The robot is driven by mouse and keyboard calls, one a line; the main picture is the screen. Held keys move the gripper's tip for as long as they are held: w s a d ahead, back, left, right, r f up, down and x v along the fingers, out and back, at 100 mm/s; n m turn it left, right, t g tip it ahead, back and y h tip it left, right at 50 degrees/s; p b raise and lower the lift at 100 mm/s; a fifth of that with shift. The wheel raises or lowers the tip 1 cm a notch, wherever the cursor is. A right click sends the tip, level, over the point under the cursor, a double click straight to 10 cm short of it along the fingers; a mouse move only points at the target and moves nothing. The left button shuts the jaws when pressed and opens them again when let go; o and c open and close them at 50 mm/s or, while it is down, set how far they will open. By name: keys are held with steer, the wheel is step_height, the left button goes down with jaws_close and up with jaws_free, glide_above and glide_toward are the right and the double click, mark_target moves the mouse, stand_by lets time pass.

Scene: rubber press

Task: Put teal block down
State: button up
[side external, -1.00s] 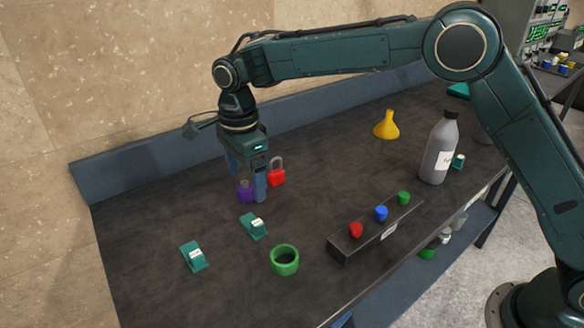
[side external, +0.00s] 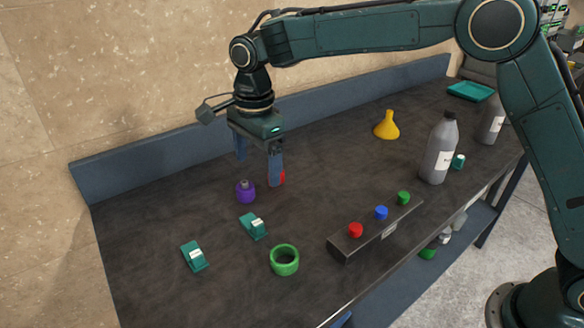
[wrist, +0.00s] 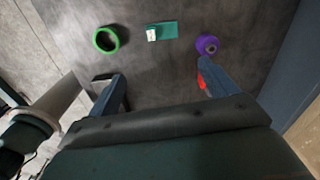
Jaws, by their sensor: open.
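One teal block (side external: 253,226) with a white label lies on the dark bench, and it also shows in the wrist view (wrist: 164,30). A second teal block (side external: 194,257) lies nearer the left edge in the side view. A third small teal block (side external: 459,161) is partly hidden beside a grey bottle. My gripper (side external: 258,170) is open, with nothing seen between its fingers. It is above the bench, beyond the middle teal block and apart from it. In the wrist view my gripper (wrist: 162,86) shows two spread fingers.
A purple bottle (side external: 246,192) stands near my fingers. A red padlock (wrist: 202,80) is mostly hidden behind one finger. A green ring (side external: 284,260), a button box (side external: 345,248), a yellow funnel (side external: 386,127) and a grey bottle (side external: 439,150) stand around.

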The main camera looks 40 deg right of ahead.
steer(key=s+d+r+n+t, duration=0.3)
steer(key=s+d+r+n, duration=0.5)
steer(key=s+d+r, duration=0.55)
steer(key=s+d+f+n+t, duration=0.1)
steer(key=s+d+n, duration=0.3)
steer(key=s, duration=0.5)
steer(key=s+d+f+n+t, duration=0.1)
steer(key=s+d+f+n, duration=0.3)
steer(key=s, duration=0.5)
steer(key=shift+s+d+f+n, duration=0.35)
steer(key=shift+n, duration=0.05)
steer(key=shift+o, duration=0.4)
